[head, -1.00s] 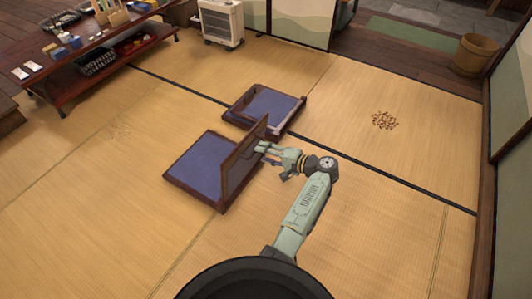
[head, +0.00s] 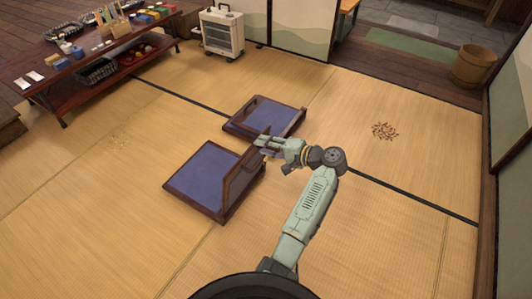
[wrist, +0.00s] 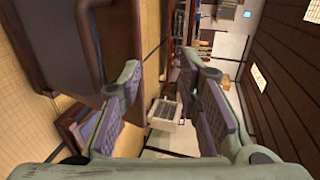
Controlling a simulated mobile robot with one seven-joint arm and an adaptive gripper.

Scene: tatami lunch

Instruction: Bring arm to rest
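My gripper (head: 264,146) is on the arm reaching out over the tatami floor. It is by the far upper end of the backrest (head: 243,176) of the nearer floor chair (head: 202,170), which has a blue seat. I cannot tell whether it touches the backrest. In the wrist view the two padded fingers (wrist: 163,118) stand apart with nothing held between them. Dark wood of a chair (wrist: 65,45) is close to the left finger there.
A second blue floor chair (head: 266,114) lies just beyond my gripper. A low table (head: 105,62) with small goods stands at the back left, and a white heater (head: 222,32) at the back. A wooden bucket (head: 472,64) is at the right.

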